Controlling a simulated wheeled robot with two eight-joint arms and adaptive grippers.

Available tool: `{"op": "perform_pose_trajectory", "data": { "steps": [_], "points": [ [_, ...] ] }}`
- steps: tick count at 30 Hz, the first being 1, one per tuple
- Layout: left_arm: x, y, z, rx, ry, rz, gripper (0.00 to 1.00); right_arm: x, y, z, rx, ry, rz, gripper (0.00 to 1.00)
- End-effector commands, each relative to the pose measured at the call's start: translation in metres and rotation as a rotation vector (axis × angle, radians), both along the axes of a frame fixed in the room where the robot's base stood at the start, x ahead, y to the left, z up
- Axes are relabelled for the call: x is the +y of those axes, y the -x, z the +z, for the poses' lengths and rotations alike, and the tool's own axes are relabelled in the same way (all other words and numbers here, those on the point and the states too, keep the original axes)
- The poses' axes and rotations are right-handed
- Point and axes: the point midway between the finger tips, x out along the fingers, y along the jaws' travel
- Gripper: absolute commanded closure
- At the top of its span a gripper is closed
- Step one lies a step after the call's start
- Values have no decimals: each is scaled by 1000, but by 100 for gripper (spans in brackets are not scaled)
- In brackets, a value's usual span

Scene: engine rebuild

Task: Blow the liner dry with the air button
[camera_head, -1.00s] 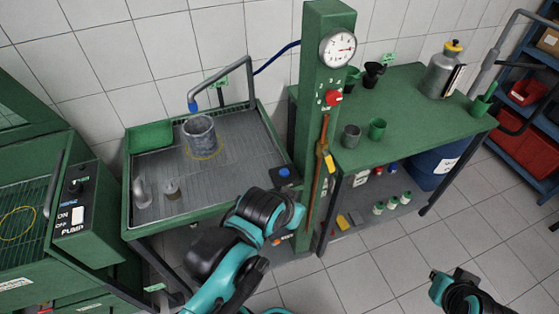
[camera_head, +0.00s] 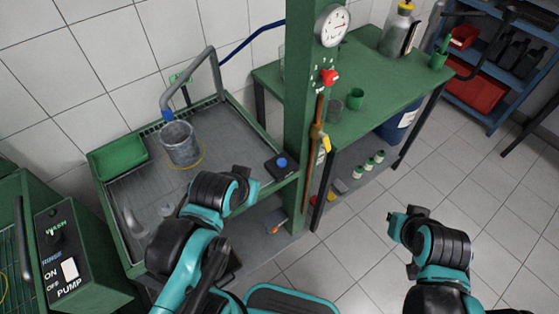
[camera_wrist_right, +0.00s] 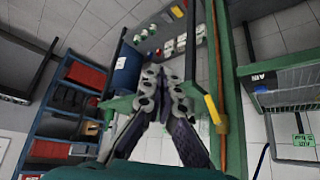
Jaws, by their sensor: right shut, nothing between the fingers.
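The liner (camera_head: 179,145), a grey open cylinder, stands upright on the grated wash tray (camera_head: 130,185). A bent grey pipe (camera_head: 213,68) ends in a blue nozzle (camera_head: 167,114) beside and above the liner's rim. The blue air button (camera_head: 282,162) sits on a dark box at the tray's front right corner. My right gripper (camera_wrist_right: 166,98) shows in the wrist view, shut and empty, apart from the button. In the head view its fingers are hidden behind my right arm. My left arm crosses the tray's front edge; its fingers cannot be made out.
A green post (camera_head: 300,95) with gauge, red knob and hanging hose stands right of the tray. A green bench (camera_head: 375,70) carries cups and a bottle. A pump panel (camera_head: 65,255) is at left, blue shelving (camera_head: 500,65) at far right. Tiled floor right of the post is open.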

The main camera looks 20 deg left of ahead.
Motion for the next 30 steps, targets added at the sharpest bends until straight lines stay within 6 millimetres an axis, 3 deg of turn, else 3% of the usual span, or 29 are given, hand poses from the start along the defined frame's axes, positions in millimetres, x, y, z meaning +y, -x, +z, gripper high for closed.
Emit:
{"op": "perform_pose_trajectory", "data": {
  "steps": [5, 8, 13, 18, 24, 30],
  "points": [
    [0, 0, 14, 0, 0, 0, 100, 33, -32, 21, 0, -66, 54, 100],
    [0, 0, 27, 0, 0, 0, 100, 70, -63, 35, 4, -135, 108, 100],
    [0, 0, 48, 0, 0, 0, 100, 150, -114, 45, 23, -269, 208, 100],
    [0, 0, 65, 0, 0, 0, 100, 231, -147, 37, 53, -391, 297, 100],
    [0, 0, 77, 0, 0, 0, 100, 297, -161, 20, 85, -487, 362, 100],
    [0, 0, 80, 0, 0, 0, 100, 318, -163, 11, 98, -520, 383, 100]
  ]
}}
